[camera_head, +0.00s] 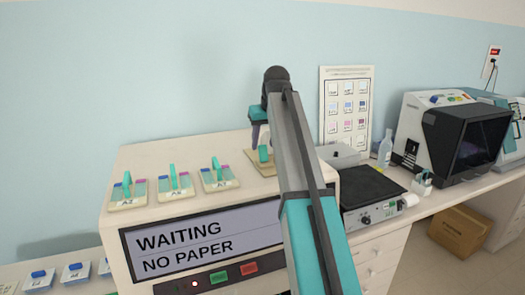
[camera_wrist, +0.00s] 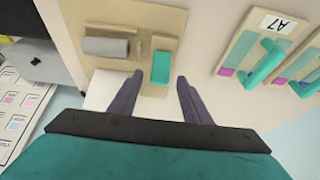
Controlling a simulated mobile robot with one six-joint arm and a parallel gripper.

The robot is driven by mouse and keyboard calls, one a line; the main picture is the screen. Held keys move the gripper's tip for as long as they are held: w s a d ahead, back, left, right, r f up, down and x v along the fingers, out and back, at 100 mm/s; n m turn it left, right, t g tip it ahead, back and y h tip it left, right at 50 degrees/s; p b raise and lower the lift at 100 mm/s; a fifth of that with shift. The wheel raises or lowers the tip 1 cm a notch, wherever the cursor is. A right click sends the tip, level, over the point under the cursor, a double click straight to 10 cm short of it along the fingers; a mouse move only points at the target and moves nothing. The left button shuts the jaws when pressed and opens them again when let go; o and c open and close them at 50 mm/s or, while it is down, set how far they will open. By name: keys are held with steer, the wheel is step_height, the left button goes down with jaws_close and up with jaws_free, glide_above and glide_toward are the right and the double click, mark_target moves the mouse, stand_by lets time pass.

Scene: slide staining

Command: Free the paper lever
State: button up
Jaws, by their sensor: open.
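The teal paper lever (camera_wrist: 162,67) is a short block on a beige plate (camera_wrist: 150,24) on top of the machine. In the head view the lever (camera_head: 263,154) is partly hidden by my arm. My gripper (camera_wrist: 160,78) is open and empty. In the wrist view its dark fingertips lie on either side of the lever's near end, with gaps showing; I cannot tell their height above it. In the head view my gripper (camera_head: 259,136) points down over the lever. A grey roll (camera_wrist: 106,47) lies beside the lever on the same plate. The display (camera_head: 200,245) reads "WAITING NO PAPER".
Slide holders with teal handles, such as A7 (camera_head: 219,174), stand left of the lever. A black-topped device (camera_head: 368,188) and a bottle (camera_head: 385,148) are on the right. A wall chart (camera_head: 346,105) is behind. A white patch (camera_wrist: 103,90) shows by the plate.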

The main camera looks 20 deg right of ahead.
steer(key=shift+b+x, duration=0.4)
steer(key=shift+x, duration=0.7)
steer(key=c, duration=1.1)
steer(key=shift+o, duration=0.3)
